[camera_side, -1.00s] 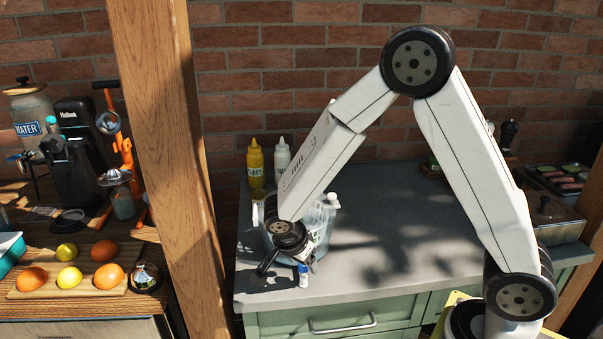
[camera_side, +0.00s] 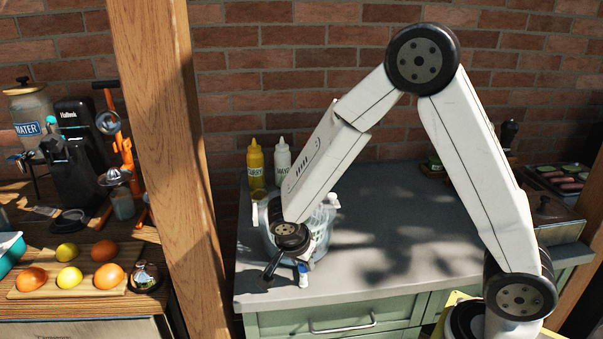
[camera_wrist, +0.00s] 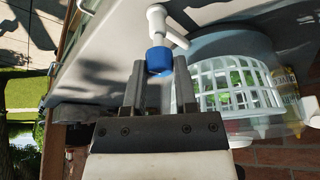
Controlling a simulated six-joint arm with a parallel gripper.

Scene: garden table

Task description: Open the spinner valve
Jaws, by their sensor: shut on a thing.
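The spinner, a clear round bowl with a white slotted basket inside, stands at the left end of the grey counter. The bowl (camera_side: 322,240) is partly hidden behind my arm in the side view. In the wrist view its basket (camera_wrist: 235,85) shows at the right, with green pieces inside. The spinner valve is a white spout with a small side lever and a blue end (camera_wrist: 158,60). In the side view the valve (camera_side: 303,279) points down at the bowl's front. My gripper (camera_wrist: 159,66) has its black fingers on either side of the blue end, shut on it.
Yellow (camera_side: 255,164) and white (camera_side: 282,162) squeeze bottles stand behind the spinner. A wooden post (camera_side: 165,130) rises to the left. The grey counter (camera_side: 400,240) is clear in the middle. A metal tray (camera_side: 555,180) and pot sit at the far right.

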